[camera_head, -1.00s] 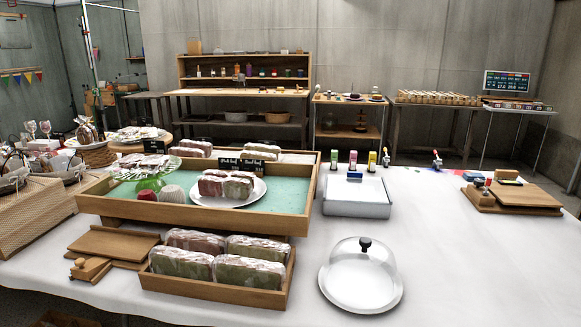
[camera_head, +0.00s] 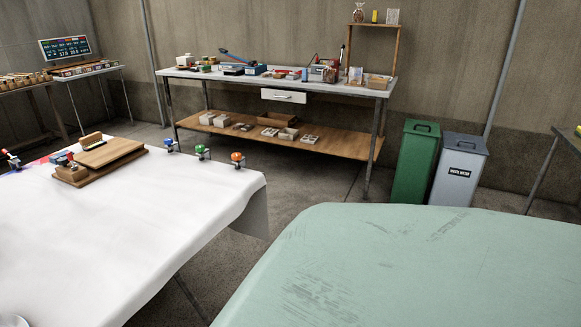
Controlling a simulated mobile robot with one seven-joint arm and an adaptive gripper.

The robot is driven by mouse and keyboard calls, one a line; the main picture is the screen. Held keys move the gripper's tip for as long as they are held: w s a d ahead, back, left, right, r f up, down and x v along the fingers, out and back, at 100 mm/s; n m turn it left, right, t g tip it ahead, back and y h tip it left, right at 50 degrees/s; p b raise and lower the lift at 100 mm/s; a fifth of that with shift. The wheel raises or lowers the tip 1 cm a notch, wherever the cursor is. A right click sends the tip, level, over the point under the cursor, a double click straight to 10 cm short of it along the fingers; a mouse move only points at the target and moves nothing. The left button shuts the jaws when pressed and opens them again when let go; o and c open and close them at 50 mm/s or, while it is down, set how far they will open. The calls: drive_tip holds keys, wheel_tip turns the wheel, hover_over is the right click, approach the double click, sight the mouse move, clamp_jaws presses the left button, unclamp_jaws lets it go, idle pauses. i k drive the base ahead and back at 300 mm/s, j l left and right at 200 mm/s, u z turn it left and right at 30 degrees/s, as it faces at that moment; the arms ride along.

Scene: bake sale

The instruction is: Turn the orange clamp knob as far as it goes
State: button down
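The orange clamp knob (camera_head: 237,157) sits on a small clamp at the far right edge of the white-covered table (camera_head: 150,215). A similar clamp with a green knob (camera_head: 200,149) is to its left, and one with a blue knob (camera_head: 170,143) is further left. All three stand along the table's back edge, apart from each other. My gripper is not in this view, so its place relative to the orange knob is hidden.
A wooden board (camera_head: 110,152) lies on the white table, left of the clamps. A pale green surface (camera_head: 420,270) fills the lower right foreground. A workbench (camera_head: 340,86) with tools stands behind, with a green bin (camera_head: 415,160) and a grey bin (camera_head: 460,170) at its right. Floor shows between.

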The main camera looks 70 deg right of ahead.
sight(236, 156)
drive_tip(key=l+z, duration=0.2)
drive_tip(key=z, duration=0.15)
drive_tip(key=l+z, duration=0.15)
drive_tip(key=z, duration=0.25)
drive_tip(key=i+l+z, duration=0.1)
drive_tip(key=z, duration=0.25)
drive_tip(key=i+l, duration=0.15)
drive_tip(key=l, duration=0.2)
drive_tip(key=i+l, duration=0.1)
drive_tip(key=l, duration=0.2)
drive_tip(key=i+l, duration=0.15)
drive_tip(key=l, duration=0.2)
drive_tip(key=i+l, duration=0.15)
drive_tip(key=l, duration=0.15)
drive_tip(key=i+j+z, duration=0.2)
drive_tip(key=z, duration=0.15)
drive_tip(key=i+j+z, duration=0.2)
drive_tip(key=z, duration=0.2)
